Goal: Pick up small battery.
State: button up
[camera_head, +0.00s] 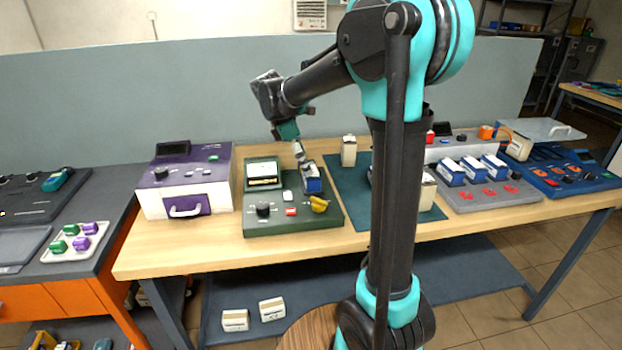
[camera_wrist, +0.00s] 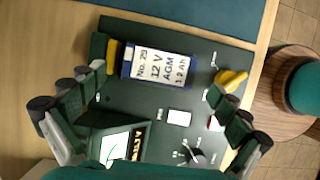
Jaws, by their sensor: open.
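The small battery (camera_wrist: 160,65) is a dark blue block with a white label reading "No. 29 12 V AGM 1.2 Ah". It sits on the green tester (camera_wrist: 200,60) and also shows in the head view (camera_head: 312,180), toward the tester's back right. My gripper (camera_wrist: 160,76) is open above the tester, with its fingers on either side of the battery in the wrist view. In the head view my gripper (camera_head: 299,152) hangs just above and left of the battery. I see no contact. The exact height gap is unclear.
The tester has a screen (camera_head: 263,173), a black knob (camera_head: 263,209) and a yellow part (camera_head: 319,204). A purple device (camera_head: 190,175) stands left, and a white box (camera_head: 348,151) behind. Several blue-and-white batteries (camera_head: 471,170) stand right. My arm hides part of the teal mat (camera_head: 345,190).

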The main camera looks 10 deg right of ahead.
jog(key=x, duration=0.5)
jog(key=shift+a, duration=0.1)
jog(key=shift+c, duration=0.2)
jog(key=c, duration=1.7)
jog(key=shift+r, duration=0.1)
notch_tip(320, 180, up, 20)
